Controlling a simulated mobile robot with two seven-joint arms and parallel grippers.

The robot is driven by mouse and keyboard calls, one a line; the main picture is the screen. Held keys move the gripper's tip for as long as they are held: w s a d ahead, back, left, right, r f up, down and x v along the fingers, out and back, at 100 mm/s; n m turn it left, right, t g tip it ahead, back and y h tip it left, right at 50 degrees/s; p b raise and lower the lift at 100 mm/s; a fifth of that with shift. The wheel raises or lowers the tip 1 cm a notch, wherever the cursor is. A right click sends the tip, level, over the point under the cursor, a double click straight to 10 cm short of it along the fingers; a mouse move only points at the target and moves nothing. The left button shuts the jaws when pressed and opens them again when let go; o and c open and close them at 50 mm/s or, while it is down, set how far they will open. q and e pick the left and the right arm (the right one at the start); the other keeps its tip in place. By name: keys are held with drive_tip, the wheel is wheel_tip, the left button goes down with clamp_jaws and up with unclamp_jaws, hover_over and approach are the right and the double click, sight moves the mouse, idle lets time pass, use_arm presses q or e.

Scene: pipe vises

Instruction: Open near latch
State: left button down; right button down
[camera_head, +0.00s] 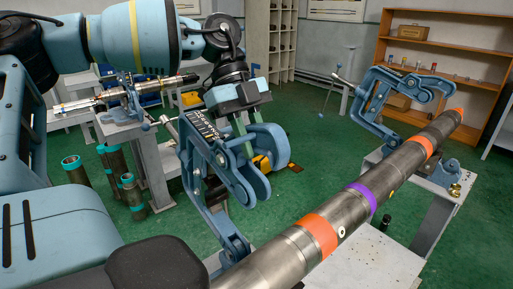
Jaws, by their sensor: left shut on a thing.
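The near vise's blue yoke (222,205) stands raised at the left of the long pipe (285,262), hinged low beside it. Its upper part has a dark lettered plate and a rounded blue hook end (270,145). My left gripper (243,143) reaches down from above, with its greenish fingers shut at the yoke's upper part, by the hook end. The fingers' exact contact on the latch is partly hidden by the yoke. The far vise's blue yoke (377,95) also stands raised, beside the pipe's far end. My right gripper is out of view.
The pipe has orange and purple bands and runs over grey stands (437,205). Several dark pipe pieces (117,170) stand on the green floor at left. Another vise bench with a pipe (85,104) is behind my left arm. A wooden shelf (463,55) stands at the back right.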

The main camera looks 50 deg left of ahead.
use_arm(q)
drive_tip(key=shift+a+r+h, duration=0.3)
drive_tip(key=shift+h, duration=0.1)
drive_tip(key=c, duration=1.2)
unclamp_jaws()
drive_tip(key=shift+b+v, duration=0.35)
drive_tip(key=shift+v, duration=3.6)
